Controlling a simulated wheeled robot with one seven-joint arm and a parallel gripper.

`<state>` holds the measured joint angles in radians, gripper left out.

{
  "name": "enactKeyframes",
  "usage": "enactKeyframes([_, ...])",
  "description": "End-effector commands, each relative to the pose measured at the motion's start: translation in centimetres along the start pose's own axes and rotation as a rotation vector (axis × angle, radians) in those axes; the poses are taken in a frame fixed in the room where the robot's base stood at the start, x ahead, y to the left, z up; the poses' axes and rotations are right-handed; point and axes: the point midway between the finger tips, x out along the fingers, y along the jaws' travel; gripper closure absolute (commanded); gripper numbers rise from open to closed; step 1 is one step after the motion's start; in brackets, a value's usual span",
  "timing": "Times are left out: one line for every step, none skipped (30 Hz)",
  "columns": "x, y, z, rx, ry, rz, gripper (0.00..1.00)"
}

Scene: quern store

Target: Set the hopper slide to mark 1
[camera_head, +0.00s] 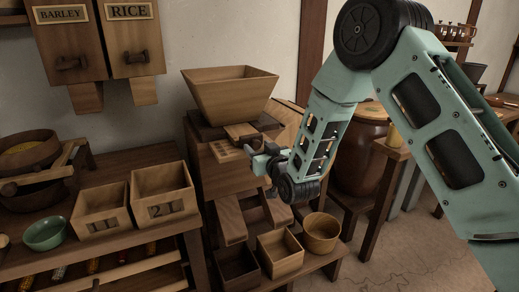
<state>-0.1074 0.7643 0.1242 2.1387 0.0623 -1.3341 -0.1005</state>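The wooden hopper (230,92) is a wide, open-topped funnel on a dark wooden stand. A small wooden slide piece (241,131) sticks out below it at the front. Beneath is a panel (226,151) with a row of small marks, too small to read. My gripper (256,158) is just in front of and below the slide, at the panel's right side. My arm comes in from the right and hides the stand's right part.
Two wooden boxes (102,213) marked with numbers stand on the left bench with a green bowl (45,232). BARLEY and RICE bins (130,42) hang above. Below my gripper are wooden chutes, open boxes (281,254) and a round tub (321,232). A barrel (362,165) stands behind my arm.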

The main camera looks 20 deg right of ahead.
Motion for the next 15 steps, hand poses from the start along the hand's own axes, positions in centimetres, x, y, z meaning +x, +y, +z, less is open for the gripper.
enactKeyframes([0.0, 0.0, 0.0, 0.0, 0.0, 0.0, 0.49])
enactKeyframes([0.0, 0.0, 0.0, 0.0, 0.0, 0.0, 0.49])
enactKeyframes([-0.1, 0.0, 0.0, 0.0, 0.0, 0.0, 0.49])
enactKeyframes([-0.2, 0.0, 0.0, 0.0, -0.001, 0.0, 0.49])
enactKeyframes([-0.3, 0.0, 0.0, 0.0, -0.001, 0.0, 0.49])
enactKeyframes([-0.6, 0.0, 0.1, 0.0, -0.002, 0.0, 0.49])
enactKeyframes([-0.9, 0.0, 0.1, 0.0, -0.002, 0.0, 0.49])
enactKeyframes([-1.3, 0.0, 0.1, 0.0, -0.001, 0.0, 0.49])
enactKeyframes([-1.9, 0.0, 0.1, 0.0, -0.003, 0.0, 0.49])
enactKeyframes([-2.4, 0.0, 0.1, 0.0, -0.002, 0.0, 0.49])
enactKeyframes([-3.0, 0.0, 0.1, 0.0, -0.002, 0.0, 0.49])
enactKeyframes([-3.9, 0.0, 0.2, 0.0, -0.004, 0.0, 0.49])
enactKeyframes([-4.6, 0.0, 0.2, 0.0, -0.003, 0.0, 0.49])
enactKeyframes([-5.3, 0.0, 0.2, 0.0, -0.003, 0.0, 0.49])
enactKeyframes([-6.3, 0.0, 0.1, 0.0, -0.003, 0.0, 0.49])
